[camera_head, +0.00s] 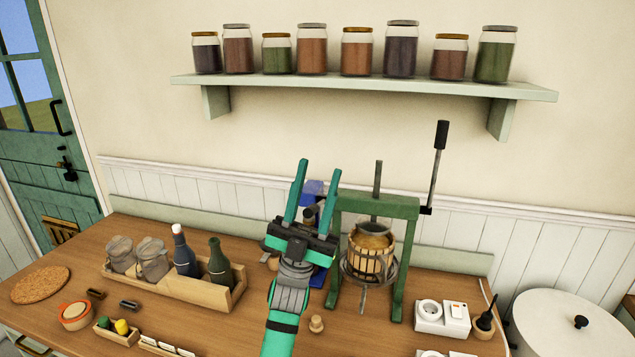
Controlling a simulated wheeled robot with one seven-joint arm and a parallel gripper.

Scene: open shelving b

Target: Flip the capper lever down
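My gripper (319,167) is open and empty, its two teal fingers pointing up over the middle of the counter. Behind it stands a blue device (312,188), possibly the capper, mostly hidden by my gripper and wrist. A lever (434,182) with a black grip stands nearly upright to the right. Its lower end meets the right end of the green press frame (407,250); I cannot tell whether it belongs to the capper. My gripper is left of this lever and apart from it.
A wooden basket (367,262) sits in the green frame. A wooden crate (200,291) with bottles and jars stands left on the counter (240,328). A shelf (360,84) of jars hangs above. White sockets (428,328) and a white lidded pot (560,330) are at right.

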